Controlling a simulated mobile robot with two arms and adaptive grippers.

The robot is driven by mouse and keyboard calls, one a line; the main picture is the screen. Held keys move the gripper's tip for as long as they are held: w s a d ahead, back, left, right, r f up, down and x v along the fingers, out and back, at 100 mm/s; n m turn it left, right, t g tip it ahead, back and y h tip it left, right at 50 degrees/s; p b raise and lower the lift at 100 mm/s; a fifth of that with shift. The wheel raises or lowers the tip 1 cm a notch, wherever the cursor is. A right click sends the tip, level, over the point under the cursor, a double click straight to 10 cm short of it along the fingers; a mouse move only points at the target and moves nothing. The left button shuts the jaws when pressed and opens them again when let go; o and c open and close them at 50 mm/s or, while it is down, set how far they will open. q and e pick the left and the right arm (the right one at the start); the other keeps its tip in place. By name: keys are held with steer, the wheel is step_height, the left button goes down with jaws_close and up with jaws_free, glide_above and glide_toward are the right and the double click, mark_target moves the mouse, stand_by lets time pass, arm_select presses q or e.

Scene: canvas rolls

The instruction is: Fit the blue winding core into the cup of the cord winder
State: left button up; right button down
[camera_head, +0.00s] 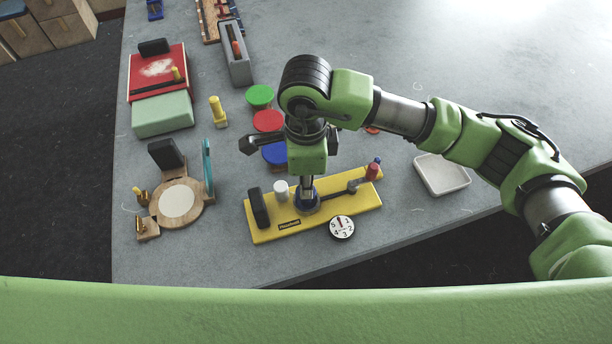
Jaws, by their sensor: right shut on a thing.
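The cord winder is a yellow board (340,205) near the table's front edge. It carries a black upright block (258,207), a white peg (281,190) and a dark crank bar with a red knob (372,171). My right gripper (307,190) points straight down over the board's middle, its narrow jaws shut on the blue winding core (307,204), a dark blue round piece. The core is at the cup's place, low on the board. The jaws and core hide the cup, so I cannot tell how deep the core sits. My left gripper is not in view.
A numbered dial (342,228) is at the board's front edge. A wooden stand with a pale disc (178,201) is left. Green (260,95) and red (268,120) discs lie behind my wrist. A white tray (442,175) is right. The back right table is clear.

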steer(key=shift+f, duration=0.1)
steer(key=shift+f+b, duration=0.25)
steer(key=shift+b, duration=0.2)
steer(key=c, duration=2)
jaws_free()
steer(key=shift+r, duration=0.15)
steer(key=shift+r+p, duration=0.15)
steer(key=shift+p, duration=0.2)
steer(key=shift+r, duration=0.3)
step_height(320, 180, up, 11)
steer(key=b, duration=0.4)
steer(key=shift+r, duration=0.2)
